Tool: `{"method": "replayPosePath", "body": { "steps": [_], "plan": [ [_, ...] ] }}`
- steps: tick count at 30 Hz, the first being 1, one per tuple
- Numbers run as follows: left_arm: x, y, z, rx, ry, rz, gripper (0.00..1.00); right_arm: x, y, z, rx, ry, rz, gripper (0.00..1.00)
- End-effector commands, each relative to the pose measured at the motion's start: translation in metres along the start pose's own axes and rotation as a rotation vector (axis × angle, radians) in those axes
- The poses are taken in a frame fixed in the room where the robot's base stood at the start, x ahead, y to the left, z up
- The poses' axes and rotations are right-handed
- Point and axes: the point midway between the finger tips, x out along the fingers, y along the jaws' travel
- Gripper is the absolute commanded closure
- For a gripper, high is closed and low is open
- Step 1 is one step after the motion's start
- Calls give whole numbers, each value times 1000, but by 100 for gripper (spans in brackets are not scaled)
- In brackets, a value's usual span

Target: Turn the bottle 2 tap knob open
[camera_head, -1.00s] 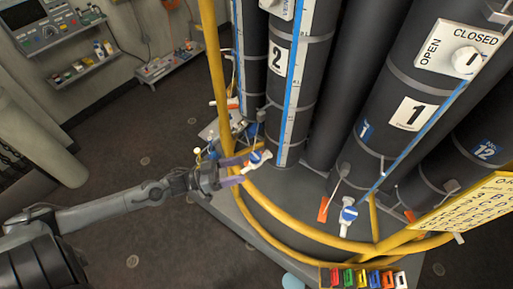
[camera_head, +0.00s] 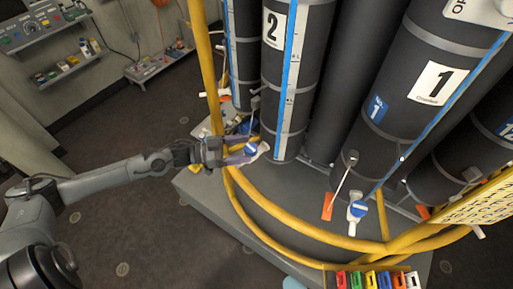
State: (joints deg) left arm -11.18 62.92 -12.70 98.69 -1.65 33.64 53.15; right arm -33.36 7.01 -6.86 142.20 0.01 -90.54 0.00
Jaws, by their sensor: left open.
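Bottle 2 (camera_head: 272,70) is a dark grey cylinder with a white "2" plate and a blue-and-white scale strip, standing upright at the upper middle. Its tap knob (camera_head: 250,149), blue and white, sits low in front of the bottle beside the yellow rail. My left gripper (camera_head: 248,153) comes in from the left past the rail, with its purple fingers apart at the knob. Whether the fingers touch the knob I cannot tell. My right gripper is not in view.
The yellow rail (camera_head: 290,222) curves around the grey platform (camera_head: 208,200). Bottle 1 (camera_head: 420,110) stands to the right, with its blue-and-white tap (camera_head: 358,210) and an orange tag (camera_head: 328,206). Several coloured blocks (camera_head: 378,280) line the front. Shelves (camera_head: 72,68) hang on the back wall.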

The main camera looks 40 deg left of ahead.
Motion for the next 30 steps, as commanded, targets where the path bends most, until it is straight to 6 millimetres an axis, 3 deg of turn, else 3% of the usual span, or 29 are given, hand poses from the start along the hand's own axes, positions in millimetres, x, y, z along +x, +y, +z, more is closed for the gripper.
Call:
{"method": "replayPosePath", "body": {
  "steps": [12, 26, 30],
  "plan": [
    [45, 0, 0, 0, 2, 0, 29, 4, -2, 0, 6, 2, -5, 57],
    [52, 0, 0, -1, 0, -1, 29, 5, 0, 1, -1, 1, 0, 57],
    [52, 0, 0, -1, 1, 0, 47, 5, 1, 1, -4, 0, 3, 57]
  ]
}}
